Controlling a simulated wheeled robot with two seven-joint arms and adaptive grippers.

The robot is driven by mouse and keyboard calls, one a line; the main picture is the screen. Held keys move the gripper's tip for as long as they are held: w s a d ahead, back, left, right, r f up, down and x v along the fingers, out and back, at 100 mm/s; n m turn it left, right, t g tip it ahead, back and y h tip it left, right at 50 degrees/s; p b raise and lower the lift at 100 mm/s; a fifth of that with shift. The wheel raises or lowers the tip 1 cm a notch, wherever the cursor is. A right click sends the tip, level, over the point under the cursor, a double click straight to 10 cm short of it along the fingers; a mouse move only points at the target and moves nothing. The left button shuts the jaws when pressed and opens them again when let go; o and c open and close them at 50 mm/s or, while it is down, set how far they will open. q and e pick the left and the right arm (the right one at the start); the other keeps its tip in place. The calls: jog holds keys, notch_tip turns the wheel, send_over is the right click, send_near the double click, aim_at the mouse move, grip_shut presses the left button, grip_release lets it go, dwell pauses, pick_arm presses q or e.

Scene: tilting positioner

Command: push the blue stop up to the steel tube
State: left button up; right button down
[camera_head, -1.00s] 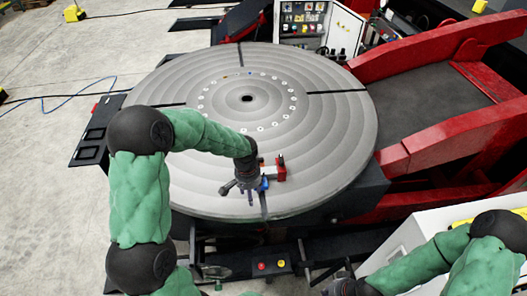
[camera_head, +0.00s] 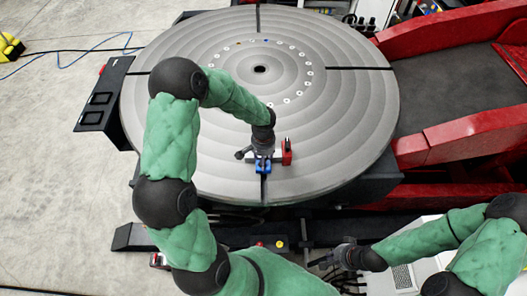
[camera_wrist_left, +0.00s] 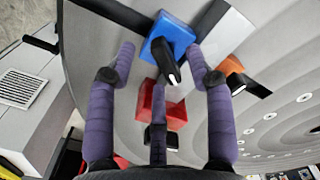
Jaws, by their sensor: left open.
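The blue stop (camera_head: 263,167) sits on the dark radial slot near the front edge of the round grey table. It also shows in the left wrist view (camera_wrist_left: 166,45), with a black handle. The pale steel tube (camera_wrist_left: 224,36) lies across the slot beside it, one end toward the red block (camera_head: 287,151). A finger hides part of the edge between stop and tube, so I cannot tell whether they touch. My left gripper (camera_head: 258,155) is open, low over the stop and tube, with its purple fingers spread. My right gripper (camera_head: 328,270) appears open and empty, off the table.
An orange stop (camera_wrist_left: 236,72) sits on the tube's other side. The round table (camera_head: 190,45) is mostly clear, with a ring of small holes around its centre. Red machine arms (camera_head: 465,135) rise at the right.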

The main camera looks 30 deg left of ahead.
aim_at(267, 169)
pick_arm(q)
jog(key=shift+f, duration=1.65)
